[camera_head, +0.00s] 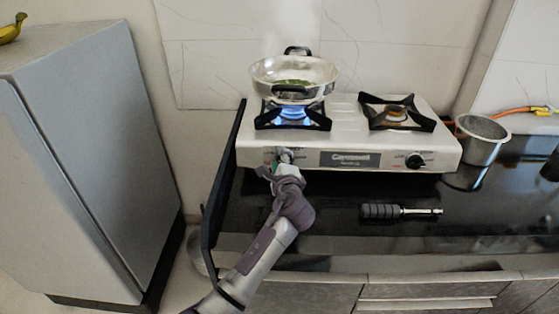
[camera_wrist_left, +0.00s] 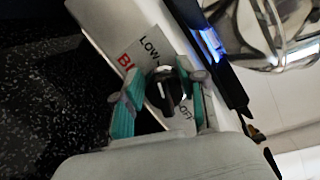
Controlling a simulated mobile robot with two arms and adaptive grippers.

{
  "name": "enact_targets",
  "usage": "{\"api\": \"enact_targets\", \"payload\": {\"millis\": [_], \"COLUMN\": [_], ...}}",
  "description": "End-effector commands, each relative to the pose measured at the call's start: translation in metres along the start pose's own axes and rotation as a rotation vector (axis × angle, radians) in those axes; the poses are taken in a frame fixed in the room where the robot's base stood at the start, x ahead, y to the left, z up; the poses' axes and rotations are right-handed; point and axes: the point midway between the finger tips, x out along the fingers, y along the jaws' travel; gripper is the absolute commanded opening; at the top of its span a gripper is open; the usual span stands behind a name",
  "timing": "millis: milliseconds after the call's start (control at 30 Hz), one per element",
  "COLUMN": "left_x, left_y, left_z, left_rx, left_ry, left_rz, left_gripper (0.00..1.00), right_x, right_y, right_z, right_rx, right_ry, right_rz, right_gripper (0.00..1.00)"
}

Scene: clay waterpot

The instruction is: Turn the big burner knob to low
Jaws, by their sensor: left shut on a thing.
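The big burner knob (camera_wrist_left: 176,86) is a dark round knob on the front of the stove (camera_head: 300,156), below the lit left burner. In the left wrist view it sits between the teal-padded fingers of my left gripper (camera_wrist_left: 166,92), which is shut on it. A white label (camera_wrist_left: 138,55) beside the knob reads "LOW" and, in red, what starts like "BIG". In the head view my left gripper (camera_head: 285,158) is at the stove's left front and mostly hides this knob. The knob's exact pointing is unclear. My right gripper is not in view.
A steaming pan (camera_head: 293,75) with greens sits over the blue flame (camera_head: 293,112). The right burner (camera_head: 397,112) is unlit; its knob (camera_head: 415,161) is at the right front. A metal pot (camera_head: 482,140) and a dark-handled tool (camera_head: 400,211) are on the black counter (camera_head: 340,230).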

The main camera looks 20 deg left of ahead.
Motion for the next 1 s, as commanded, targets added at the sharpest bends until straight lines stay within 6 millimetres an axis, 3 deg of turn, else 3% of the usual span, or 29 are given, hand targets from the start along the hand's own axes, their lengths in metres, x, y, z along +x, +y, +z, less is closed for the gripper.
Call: {"api": "enact_targets", "payload": {"millis": [467, 500, 600, 1000], "left_x": [0.0000, 0.0000, 0.0000, -0.0062], "left_y": [0.0010, 0.0010, 0.0009, 0.0009], "left_z": [0.0001, 0.0001, 0.0001, -0.0006], "left_rx": [-0.012, -0.012, -0.011, -0.011], "left_ry": [0.000, 0.000, 0.000, 0.001], "left_rz": [0.004, 0.004, 0.004, 0.003], "left_gripper": [0.06, 0.47, 0.64, 0.65], "right_x": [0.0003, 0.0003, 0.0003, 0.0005], "right_y": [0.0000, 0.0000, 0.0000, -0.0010], "right_z": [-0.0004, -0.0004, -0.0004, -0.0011], "right_rx": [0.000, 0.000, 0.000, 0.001], "right_ry": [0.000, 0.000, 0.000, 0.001], "right_rz": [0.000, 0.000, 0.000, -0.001], "right_gripper": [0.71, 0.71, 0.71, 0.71]}}
